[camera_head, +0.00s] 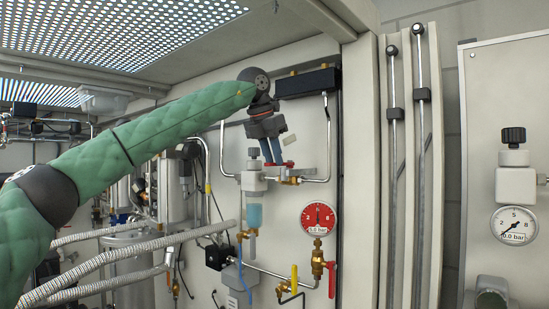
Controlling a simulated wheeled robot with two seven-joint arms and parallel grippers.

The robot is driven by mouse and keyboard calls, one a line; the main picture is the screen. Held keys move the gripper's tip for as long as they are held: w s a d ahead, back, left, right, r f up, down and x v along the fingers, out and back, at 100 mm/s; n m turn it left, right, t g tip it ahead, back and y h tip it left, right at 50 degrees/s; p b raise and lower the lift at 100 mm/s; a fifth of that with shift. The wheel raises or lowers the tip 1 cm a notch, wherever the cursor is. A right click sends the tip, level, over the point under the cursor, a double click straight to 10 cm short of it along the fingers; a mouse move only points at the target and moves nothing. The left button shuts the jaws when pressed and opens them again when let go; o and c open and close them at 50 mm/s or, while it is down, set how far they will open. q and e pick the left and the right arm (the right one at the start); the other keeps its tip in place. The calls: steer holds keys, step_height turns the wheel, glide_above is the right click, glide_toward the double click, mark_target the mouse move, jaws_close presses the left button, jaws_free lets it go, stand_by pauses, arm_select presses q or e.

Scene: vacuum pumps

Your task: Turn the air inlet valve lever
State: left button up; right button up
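My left gripper (272,163) reaches in on the green padded arm and points down in front of the cream panel. Its dark blue, red-edged fingers end just above a brass fitting (291,180) on the upper pipe. Whether they touch it, and the gap between them, is unclear. Below are a yellow lever (294,278) and a red lever (332,279), both roughly upright, the red one beside a brass valve (318,263). No label shows which lever belongs to the air inlet; any lever at the upper fitting is hidden or too small. My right gripper is out of view.
A filter regulator (254,210) stands left of the fingers. A black block (307,82) is above right. Vertical rods (394,180) stand at right, and ribbed hoses (130,262) cross lower left.

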arm_select(q)
steer(key=o, duration=0.3)
steer(key=shift+s+a+r, duration=0.15)
steer(key=shift+a+r, duration=0.1)
steer(key=shift+r, duration=0.15)
steer(key=shift+o, duration=0.2)
steer(key=shift+s+a, duration=0.2)
steer(key=shift+s, duration=0.1)
steer(key=shift+f, duration=0.1)
steer(key=shift+w+d+f, duration=0.1)
steer(key=shift+w+d, duration=0.1)
steer(key=shift+w, duration=0.05)
steer(key=shift+r, duration=0.2)
steer(key=b+v, duration=0.3)
steer(key=v, duration=0.5)
steer(key=shift+s+a, duration=0.2)
steer(key=shift+a, duration=0.05)
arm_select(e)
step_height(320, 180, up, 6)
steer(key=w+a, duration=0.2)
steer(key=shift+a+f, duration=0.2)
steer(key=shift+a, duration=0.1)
arm_select(q)
steer(key=shift+f, duration=0.2)
